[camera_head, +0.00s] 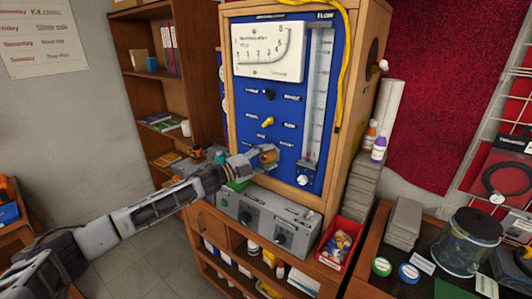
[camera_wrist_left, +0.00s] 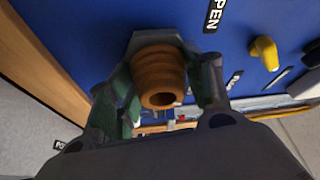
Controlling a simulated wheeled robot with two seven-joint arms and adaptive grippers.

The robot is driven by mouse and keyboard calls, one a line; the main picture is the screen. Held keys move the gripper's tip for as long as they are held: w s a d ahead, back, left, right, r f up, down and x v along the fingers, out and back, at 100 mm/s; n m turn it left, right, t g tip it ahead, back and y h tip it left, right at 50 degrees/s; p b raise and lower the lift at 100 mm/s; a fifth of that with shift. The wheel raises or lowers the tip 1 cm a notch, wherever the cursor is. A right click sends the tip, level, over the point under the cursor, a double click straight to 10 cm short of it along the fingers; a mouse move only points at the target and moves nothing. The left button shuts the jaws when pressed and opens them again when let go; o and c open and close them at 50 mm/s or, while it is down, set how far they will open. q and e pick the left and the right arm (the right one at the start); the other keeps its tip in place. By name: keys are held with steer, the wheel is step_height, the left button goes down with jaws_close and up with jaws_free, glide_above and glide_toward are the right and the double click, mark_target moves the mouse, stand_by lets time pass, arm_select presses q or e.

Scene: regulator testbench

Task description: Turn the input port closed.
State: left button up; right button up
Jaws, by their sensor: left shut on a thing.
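The input port is a copper-coloured ribbed nozzle (camera_wrist_left: 158,70) on a grey hex base, set in the blue panel of the test bench (camera_head: 230,122). In the head view the port (camera_head: 269,154) shows low on the panel's left half, at the tip of my left gripper (camera_head: 259,161). In the wrist view the fingers of my left gripper (camera_wrist_left: 165,88) stand on either side of the port and are shut on it. An "OPEN" label (camera_wrist_left: 214,14) is beside it on the panel. My right gripper is not in view.
A yellow knob (camera_head: 267,122) and a black knob (camera_head: 269,95) sit above the port. A flow tube (camera_head: 317,95) runs down the panel's right side. A grey box with dials (camera_head: 266,220) stands below, with a red bin (camera_head: 340,243) to its right.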

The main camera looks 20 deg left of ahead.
arm_select(q)
steer(key=shift+r+m+p, duration=0.15)
steer(key=shift+m+p, duration=0.35)
steer(key=shift+p, duration=0.1)
steer(key=shift+m+g+y+p, duration=0.3)
steer(key=shift+m+g+p, duration=0.2)
steer(key=shift+m+p, duration=0.45)
steer(key=shift+p, duration=0.3)
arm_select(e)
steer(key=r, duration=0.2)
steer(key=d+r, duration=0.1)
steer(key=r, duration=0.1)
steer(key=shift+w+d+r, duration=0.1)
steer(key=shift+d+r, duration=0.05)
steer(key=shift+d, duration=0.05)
arm_select(q)
steer(key=shift+f, duration=0.2)
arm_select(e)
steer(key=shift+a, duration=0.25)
arm_select(q)
steer(key=o, duration=0.9)
steer(key=shift+d, duration=0.1)
steer(key=shift+o, duration=0.2)
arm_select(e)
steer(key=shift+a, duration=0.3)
